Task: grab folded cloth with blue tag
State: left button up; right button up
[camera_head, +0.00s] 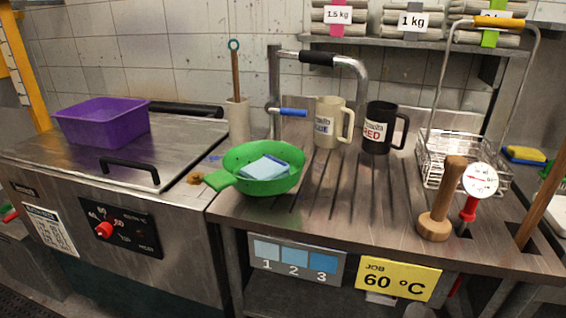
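Folded cloths lie in stacks on the shelf at the top right. The left stack (325,29) has a pink band and a "1.5 kg" label. The middle stack (392,31) has a "1 kg" label over a dark band. The right stack (466,37) has a green band, and its label is partly hidden by a basket's handle. I cannot make out a blue tag on any of them. A folded light-blue cloth (264,169) lies in a green colander (262,184) on the ribbed steel counter. Neither of my grippers is in view.
A cream mug (329,125) and black mug (377,135) stand behind the colander, near a tap (318,59). A wire basket (440,155), wooden pestle (440,205) and thermometer (480,180) stand right. A purple tub (103,124) sits on the left lid. The middle counter is clear.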

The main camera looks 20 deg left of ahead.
aim_at(269, 167)
jog(key=z, duration=2.35)
jog(key=k, duration=1.1)
jog(key=u, duration=2.2)
